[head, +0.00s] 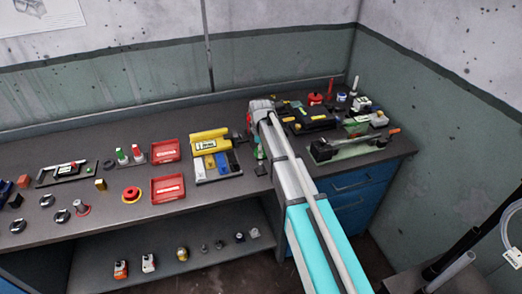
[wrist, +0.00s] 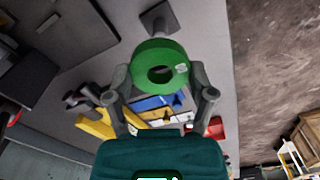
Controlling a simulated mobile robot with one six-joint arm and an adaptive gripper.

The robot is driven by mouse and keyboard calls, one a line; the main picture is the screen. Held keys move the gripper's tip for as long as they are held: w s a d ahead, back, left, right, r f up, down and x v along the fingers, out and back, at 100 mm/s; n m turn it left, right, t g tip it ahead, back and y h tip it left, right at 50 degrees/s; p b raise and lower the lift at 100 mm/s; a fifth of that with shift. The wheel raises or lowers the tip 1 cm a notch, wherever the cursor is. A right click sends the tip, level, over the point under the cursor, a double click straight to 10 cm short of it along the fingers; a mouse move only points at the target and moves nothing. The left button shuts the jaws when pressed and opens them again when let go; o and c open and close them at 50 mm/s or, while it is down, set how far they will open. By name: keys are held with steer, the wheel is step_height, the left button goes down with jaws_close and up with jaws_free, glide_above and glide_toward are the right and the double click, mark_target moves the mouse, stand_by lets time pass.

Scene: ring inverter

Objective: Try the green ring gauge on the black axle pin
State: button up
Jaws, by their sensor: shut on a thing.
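The green ring gauge (wrist: 146,54) is between the two fingers of my gripper (wrist: 158,74) in the wrist view, and the gripper is shut on it. Its hole faces the camera, with a small pale label beside it. Past the ring's far edge lies a small dark square base (wrist: 157,16) on the bench; it may carry the black axle pin, but I cannot make out the pin clearly. The ring appears apart from that base. In the head view a small green patch (head: 259,152) shows beside my arm, which hides most of the gripper.
A yellow case with coloured blocks (head: 210,140) stands left of my arm, with red trays (head: 167,188) beyond it. A green-based fixture (head: 345,146) and other clutter stand to the right. Bare bench top (head: 225,205) shows near the front edge.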

steer(key=shift+r, duration=0.3)
stand_by(0.5)
